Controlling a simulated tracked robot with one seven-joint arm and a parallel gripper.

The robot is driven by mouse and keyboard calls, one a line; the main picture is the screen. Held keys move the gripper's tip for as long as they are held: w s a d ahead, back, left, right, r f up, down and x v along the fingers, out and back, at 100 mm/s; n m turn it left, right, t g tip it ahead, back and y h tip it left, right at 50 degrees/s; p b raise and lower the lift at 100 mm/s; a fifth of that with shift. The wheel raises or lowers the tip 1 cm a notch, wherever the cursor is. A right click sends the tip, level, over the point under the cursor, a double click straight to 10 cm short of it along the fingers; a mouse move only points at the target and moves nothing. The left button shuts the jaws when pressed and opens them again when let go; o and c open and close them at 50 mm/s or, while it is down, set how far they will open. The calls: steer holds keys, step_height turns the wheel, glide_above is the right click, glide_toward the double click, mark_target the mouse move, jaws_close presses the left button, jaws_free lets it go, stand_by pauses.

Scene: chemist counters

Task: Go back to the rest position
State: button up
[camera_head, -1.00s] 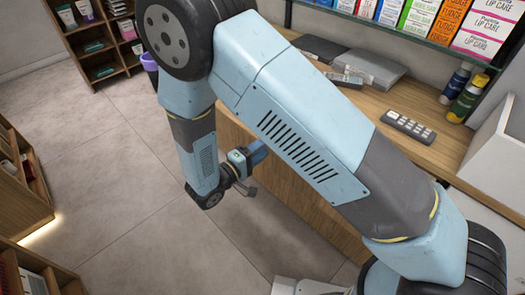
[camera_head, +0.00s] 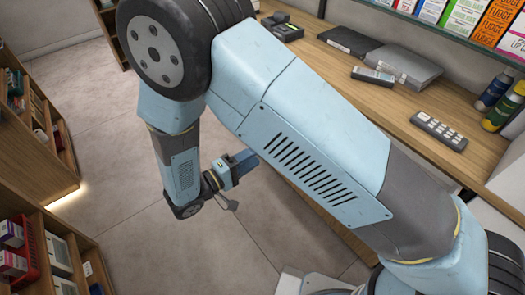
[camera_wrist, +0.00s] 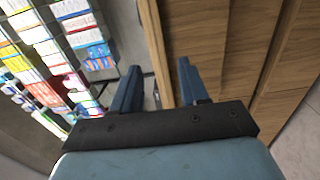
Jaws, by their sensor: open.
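My gripper (camera_wrist: 158,85) is open and empty in the wrist view, its two blue fingers apart with nothing between them. In the head view my gripper (camera_head: 248,162) is at the end of my folded blue arm, in front of the wooden counter's side and above the floor. Its fingers are small there and partly merge with each other. My upper arm hides part of the counter (camera_head: 395,105).
The counter holds a gray remote-like device (camera_head: 438,131), a flat gray box (camera_head: 403,66), a card device (camera_head: 373,76) and bottles (camera_head: 497,92). Wooden shelves (camera_head: 40,160) stand at the left. The tiled floor (camera_head: 110,130) between is clear. The wrist view shows stocked shelves (camera_wrist: 65,50) and wooden panels (camera_wrist: 215,45).

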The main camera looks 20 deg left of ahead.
steer(key=shift+v, duration=0.8)
steer(key=w+d+r+m+g, duration=0.4)
steer(key=w+d+r+g, duration=0.25)
steer(key=d+r, duration=0.45)
steer(key=w+d+r+m+g, duration=0.3)
steer(key=w+d+r+g, duration=0.35)
steer(key=d+r, duration=0.55)
steer(key=s+d+r+m+t+y, duration=0.1)
steer(key=s+d+r+y, duration=0.2)
steer(key=d, duration=0.4)
steer(key=s+d+r+m+t+y, duration=0.1)
steer(key=s+d+r+m+y, duration=0.1)
steer(key=d, duration=0.5)
steer(key=s+d+r+m+t+y, duration=0.1)
steer(key=s+d+r+y, duration=0.3)
steer(key=s+d+r, duration=0.2)
steer(key=shift+d+r+m+y, duration=0.3)
steer(key=shift+d+r, duration=0.2)
steer(key=shift+d, duration=0.65)
